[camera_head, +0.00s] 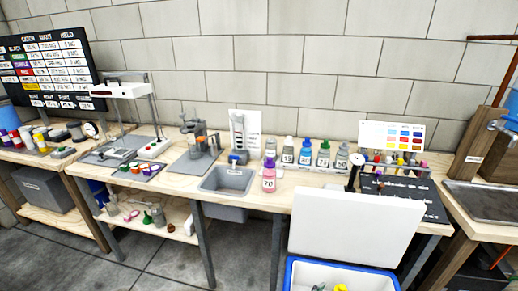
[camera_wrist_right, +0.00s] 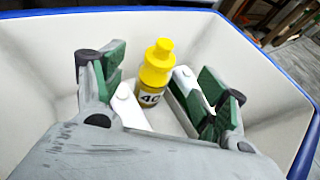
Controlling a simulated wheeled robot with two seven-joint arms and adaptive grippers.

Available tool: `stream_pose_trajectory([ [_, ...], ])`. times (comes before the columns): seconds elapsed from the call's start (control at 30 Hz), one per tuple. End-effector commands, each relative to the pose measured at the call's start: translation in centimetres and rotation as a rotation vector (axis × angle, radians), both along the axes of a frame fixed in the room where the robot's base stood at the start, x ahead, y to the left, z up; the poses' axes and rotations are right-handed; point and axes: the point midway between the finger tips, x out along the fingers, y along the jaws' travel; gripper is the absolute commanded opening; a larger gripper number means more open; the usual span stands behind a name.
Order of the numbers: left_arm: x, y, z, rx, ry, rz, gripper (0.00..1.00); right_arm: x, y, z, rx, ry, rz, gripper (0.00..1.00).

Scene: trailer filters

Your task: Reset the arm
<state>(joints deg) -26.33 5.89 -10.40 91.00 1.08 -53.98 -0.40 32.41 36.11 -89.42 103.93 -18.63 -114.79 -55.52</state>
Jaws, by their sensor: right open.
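My right gripper (camera_wrist_right: 164,88) is open inside a white box with a blue rim (camera_wrist_right: 120,12). Its green-padded fingers stand apart on either side of a yellow-capped bottle labelled 40 (camera_wrist_right: 156,65). The bottle looks upright, and I cannot tell whether a finger touches it. In the head view the box (camera_head: 300,275) is at the bottom edge with its white lid (camera_head: 350,228) raised; a bit of yellow (camera_head: 341,287) shows inside. My left gripper is in no view.
White pieces (camera_wrist_right: 130,107) lie beside the bottle in the box. Behind the box, the bench holds a grey basin (camera_head: 228,180), a pink bottle labelled 70 (camera_head: 269,175), a row of bottles (camera_head: 306,152) and a black mat (camera_head: 415,198). Grey floor is free at left.

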Motion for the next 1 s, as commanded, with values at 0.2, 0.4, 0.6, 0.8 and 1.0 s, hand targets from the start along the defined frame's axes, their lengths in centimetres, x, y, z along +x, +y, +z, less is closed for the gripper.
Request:
stream_pose_trajectory([
  [0.2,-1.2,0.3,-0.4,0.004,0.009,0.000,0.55,0.0,0.0,2.2,0.000,0.000,0.000,0.73],
  [0.4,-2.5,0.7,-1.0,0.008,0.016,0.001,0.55,0.0,0.0,4.1,0.000,0.000,0.000,0.73],
  [0.6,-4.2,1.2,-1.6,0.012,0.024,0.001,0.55,0.0,0.0,6.1,0.000,0.000,0.000,0.73],
  [0.8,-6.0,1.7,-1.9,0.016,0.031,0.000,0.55,0.0,0.0,8.1,0.000,0.000,0.000,0.73],
  [1.0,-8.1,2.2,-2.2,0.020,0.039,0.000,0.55,0.0,0.0,10.2,0.000,0.000,0.000,0.73],
])
